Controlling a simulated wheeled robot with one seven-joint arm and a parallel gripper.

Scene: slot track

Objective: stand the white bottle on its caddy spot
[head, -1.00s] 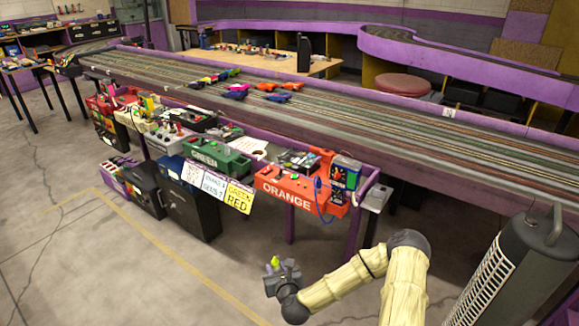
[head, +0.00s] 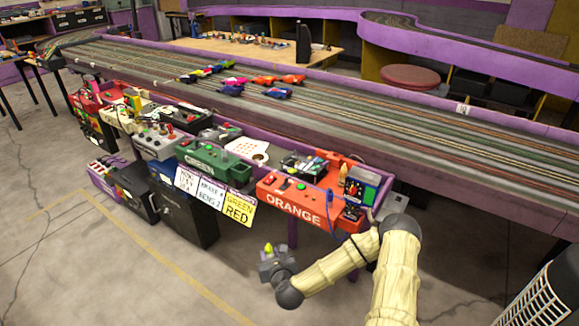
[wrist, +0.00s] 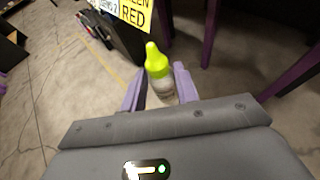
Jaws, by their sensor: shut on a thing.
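My gripper (head: 277,262) is low over the floor, in front of the table edge, shut on the white bottle. In the wrist view the bottle (wrist: 163,87) has a pale body and a bright yellow-green pointed top, and it sits between the two purple fingers. In the head view only its yellow-green top (head: 269,248) shows clearly above the gripper; the rest is hidden. I cannot make out a caddy for certain in either view.
An orange box (head: 290,201) and a green box (head: 214,161) line the table's near edge. A yellow sign (head: 239,209) and white signs hang below. A dark cabinet (head: 186,215) stands on the floor. Toy cars sit on the track (head: 350,100). Open floor lies at lower left.

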